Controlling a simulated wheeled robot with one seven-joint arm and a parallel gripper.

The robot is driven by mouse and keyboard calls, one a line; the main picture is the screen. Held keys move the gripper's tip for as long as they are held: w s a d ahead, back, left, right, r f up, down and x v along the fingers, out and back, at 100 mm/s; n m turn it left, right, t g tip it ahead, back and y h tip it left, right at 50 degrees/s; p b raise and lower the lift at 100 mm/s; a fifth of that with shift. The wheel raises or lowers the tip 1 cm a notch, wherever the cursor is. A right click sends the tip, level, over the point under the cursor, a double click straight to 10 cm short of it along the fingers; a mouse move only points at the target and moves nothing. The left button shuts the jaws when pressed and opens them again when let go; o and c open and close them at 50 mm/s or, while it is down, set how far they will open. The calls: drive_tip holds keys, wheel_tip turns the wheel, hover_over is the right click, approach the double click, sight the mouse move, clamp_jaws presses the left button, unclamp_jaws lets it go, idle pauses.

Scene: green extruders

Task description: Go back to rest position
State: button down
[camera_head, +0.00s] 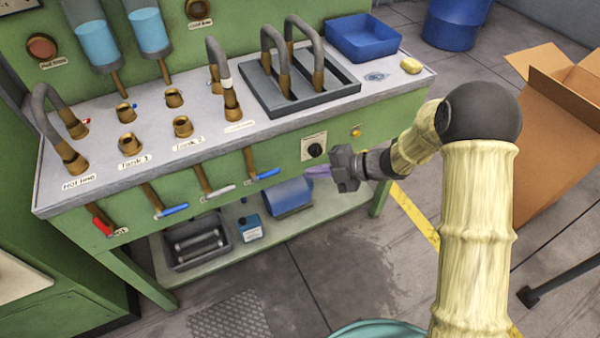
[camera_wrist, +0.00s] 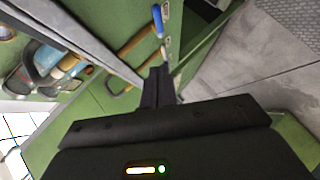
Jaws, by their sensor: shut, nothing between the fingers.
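My gripper (camera_head: 318,171) is in front of the green bench's front panel, beside a dark round knob (camera_head: 315,150) on a pale plate. In the wrist view its fingers (camera_wrist: 157,85) are together with nothing between them. The arm comes in from the right of the head view. A blue-handled valve lever (camera_head: 265,174) is to the left of the fingertips. A blue handle also shows beyond the fingers in the wrist view (camera_wrist: 158,20).
The bench top (camera_head: 215,140) carries bent hoses, brass fittings and a blue bin (camera_head: 362,38). More levers, one red (camera_head: 102,222), line its front. A lower shelf holds a grey tray (camera_head: 195,243) and blue containers. A cardboard box (camera_head: 560,130) stands right. Floor is open in front.

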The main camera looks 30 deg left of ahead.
drive_tip(key=shift+w+d+r, duration=0.1)
drive_tip(key=shift+d+r, duration=0.05)
drive_tip(key=shift+d, duration=0.15)
drive_tip(key=shift+w, duration=0.1)
drive_tip(key=w+d+r+m+t+h+p, duration=0.2)
drive_tip(key=w+d+r+m+t+p, duration=0.2)
drive_tip(key=w+d+r+m+t, duration=0.35)
drive_tip(key=w+d+r+m+t+h+p, duration=0.1)
drive_tip(key=d+r+m+t+h, duration=0.15)
drive_tip(key=d+m, duration=0.35)
drive_tip(key=w+d+r+m+t+h+p, duration=0.1)
drive_tip(key=d+r+m+h+p, duration=0.2)
drive_tip(key=d, duration=0.4)
drive_tip(key=s+d+r+m+h, duration=0.35)
drive_tip(key=d+m, duration=0.25)
drive_tip(key=d, duration=0.2)
drive_tip(key=s+d+m+g+p, duration=0.1)
drive_tip(key=s+d+m, duration=0.1)
drive_tip(key=s+m, duration=0.2)
drive_tip(key=s+d+r+m+g+h+p, duration=0.1)
drive_tip(key=s+d+m+g, duration=0.1)
drive_tip(key=s, duration=0.5)
drive_tip(key=s+d+r+m+g+p, duration=0.1)
drive_tip(key=s+d+m+g, duration=0.1)
drive_tip(key=s+d+m, duration=0.2)
drive_tip(key=shift+s+d+r+m+p, duration=0.25)
drive_tip(key=shift+s+m+p, duration=0.15)
drive_tip(key=shift+s+m, duration=0.4)
